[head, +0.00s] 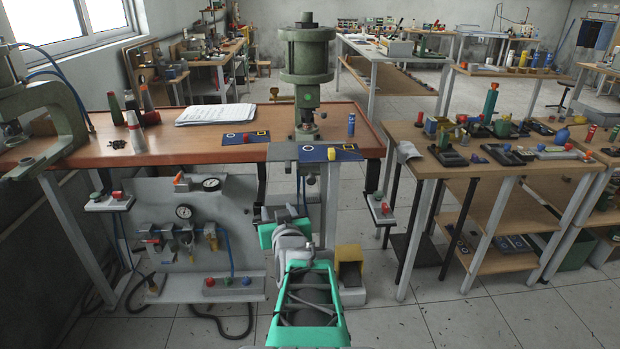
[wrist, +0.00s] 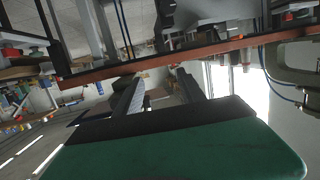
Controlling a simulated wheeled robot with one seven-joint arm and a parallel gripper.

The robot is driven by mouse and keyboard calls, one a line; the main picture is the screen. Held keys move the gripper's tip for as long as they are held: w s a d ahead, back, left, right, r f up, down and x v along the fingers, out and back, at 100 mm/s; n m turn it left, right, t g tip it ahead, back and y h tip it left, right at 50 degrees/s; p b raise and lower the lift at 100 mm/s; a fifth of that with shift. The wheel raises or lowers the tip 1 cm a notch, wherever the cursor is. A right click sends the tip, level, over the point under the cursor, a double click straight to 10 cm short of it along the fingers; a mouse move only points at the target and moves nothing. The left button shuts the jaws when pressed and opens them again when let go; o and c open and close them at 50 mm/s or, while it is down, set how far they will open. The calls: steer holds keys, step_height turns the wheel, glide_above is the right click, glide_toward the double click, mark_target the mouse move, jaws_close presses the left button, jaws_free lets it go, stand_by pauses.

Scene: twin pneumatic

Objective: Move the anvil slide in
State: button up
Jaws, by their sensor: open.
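A green-grey pneumatic press (head: 307,75) stands upright on the wooden bench (head: 185,150). Below its head, a grey metal plate (head: 283,152) at the bench's front edge seems to be the anvil slide; its exact outline is hard to make out. My gripper (wrist: 160,78) shows in the wrist view with two dark fingers apart and nothing between them. In the head view my green arm reaches toward the bench front, low and below the bench top. The gripper's fingers are not clear there. The wrist view is upside down, with the bench edge (wrist: 160,62) beyond the fingers.
Blue mats (head: 330,153) lie beside the press base. A C-shaped press (head: 40,115) stands at the left. A grey panel with gauges (head: 183,211) and a yellow pedal box (head: 349,265) are below the bench. A cluttered table (head: 500,170) stands at right.

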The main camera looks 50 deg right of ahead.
mark_target(311, 182)
steer(key=s+d+r+m+h, duration=0.2)
steer(key=s+d+r+h, duration=0.2)
steer(key=s+d, duration=0.25)
steer(key=x, duration=0.8)
steer(key=shift+w+d+f, duration=0.1)
steer(key=shift+w+f, duration=0.05)
steer(key=shift+f, duration=0.1)
jaws_close()
stand_by(0.5)
